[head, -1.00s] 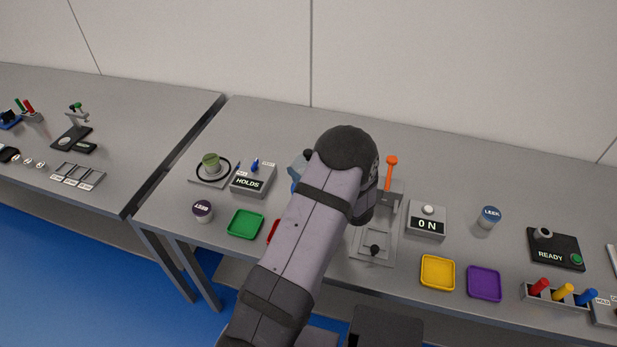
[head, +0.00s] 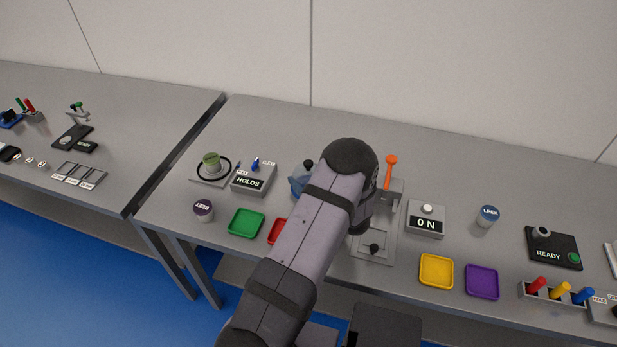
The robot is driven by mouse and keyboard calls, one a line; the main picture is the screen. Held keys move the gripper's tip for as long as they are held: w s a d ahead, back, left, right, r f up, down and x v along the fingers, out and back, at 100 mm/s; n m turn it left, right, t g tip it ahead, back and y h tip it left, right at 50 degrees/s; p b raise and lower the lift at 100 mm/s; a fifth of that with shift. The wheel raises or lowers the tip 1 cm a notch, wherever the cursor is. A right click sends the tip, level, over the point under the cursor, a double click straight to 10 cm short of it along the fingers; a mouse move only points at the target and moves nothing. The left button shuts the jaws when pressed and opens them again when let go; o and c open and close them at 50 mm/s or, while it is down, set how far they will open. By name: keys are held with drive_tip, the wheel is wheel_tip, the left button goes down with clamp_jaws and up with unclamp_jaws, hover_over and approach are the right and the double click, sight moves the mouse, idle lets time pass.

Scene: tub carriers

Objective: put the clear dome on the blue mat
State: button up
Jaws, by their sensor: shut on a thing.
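A bluish rounded thing (head: 298,184) with a dark knob on top shows just left of my arm, in the middle of the head view. It may be the clear dome, but my arm hides its right part and I cannot be sure. I cannot tell whether it rests on the table or is held. My gripper and its fingertips are hidden behind my own arm. I see no blue mat in the open.
A green tray (head: 246,223) and a partly hidden red tray (head: 275,232) lie left of my arm. Yellow (head: 436,258) and purple (head: 482,268) trays lie right. The HOLDS box (head: 239,181), ON box (head: 425,230) and an orange-handled lever (head: 390,165) stand nearby.

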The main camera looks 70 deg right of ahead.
drive_tip(key=shift+f, duration=0.2)
drive_tip(key=o, duration=1)
drive_tip(key=shift+c, duration=0.2)
drive_tip(key=shift+r, duration=0.1)
drive_tip(key=shift+r, duration=0.2)
drive_tip(key=shift+s+a, duration=0.2)
drive_tip(key=shift+s, duration=0.1)
drive_tip(key=b+v, duration=0.2)
drive_tip(key=v, duration=0.4)
drive_tip(key=shift+s+a+r, duration=0.2)
drive_tip(key=shift+a, duration=0.1)
